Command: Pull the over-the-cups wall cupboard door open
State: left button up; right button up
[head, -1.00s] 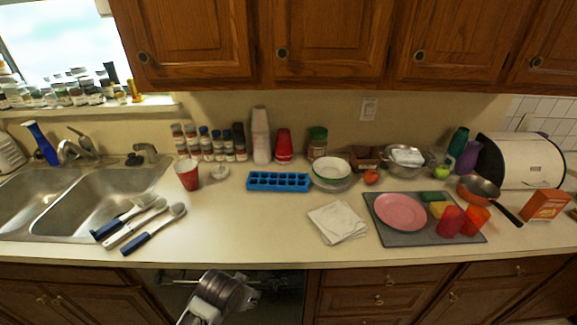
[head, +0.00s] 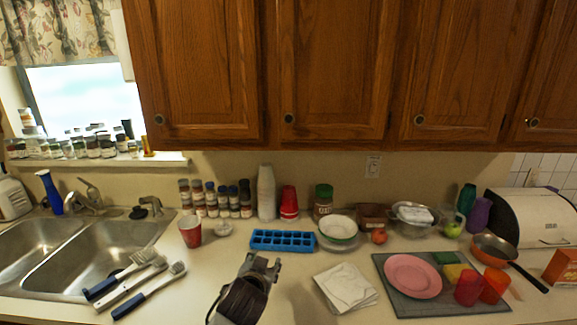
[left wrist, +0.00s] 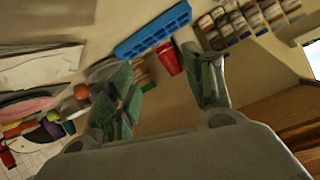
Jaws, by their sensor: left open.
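The wall cupboard door above the cups (head: 335,60) is brown wood and shut, with a round dark knob (head: 288,118) at its lower left. Below it stand a stack of white cups (head: 266,192) and a stack of red cups (head: 289,203) against the wall. My left gripper (head: 263,266) is low over the counter, in front of the blue ice tray and well below the knob. In the left wrist view my gripper (left wrist: 168,88) has its fingers spread with nothing between them. My right gripper is out of view.
The blue ice tray (head: 282,240) lies just beyond my gripper. Spice jars (head: 214,199) and a red cup (head: 190,230) stand to the left; bowls (head: 338,230), napkins (head: 346,287) and a grey mat (head: 440,306) lie to the right. Space before the doors is clear.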

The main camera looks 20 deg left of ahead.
pick_arm(q)
jog(key=w+d+r+t+y, duration=0.1)
jog(key=w+r+t, duration=0.2)
jog(key=r, duration=0.5)
jog(key=w+r+t, duration=0.2)
jog(key=w+r, duration=0.1)
jog(key=r, duration=0.6)
jog(key=t, duration=0.5)
send_near(289, 119)
jog(key=a+v, duration=0.1)
jog(key=v, duration=0.3)
jog(key=shift+s+d+y, duration=0.2)
jog(key=shift+d+y, duration=0.1)
jog(key=shift+d, duration=0.35)
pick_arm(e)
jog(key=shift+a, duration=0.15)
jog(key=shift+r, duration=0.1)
pick_arm(q)
jog(key=p+x, duration=0.4)
jog(key=x, duration=0.7)
jog(key=shift+w, duration=0.1)
jog(key=shift+p+x, duration=0.6)
jog(key=shift+x, duration=0.7)
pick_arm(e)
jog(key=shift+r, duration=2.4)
pick_arm(q)
jog(key=shift+f, duration=0.15)
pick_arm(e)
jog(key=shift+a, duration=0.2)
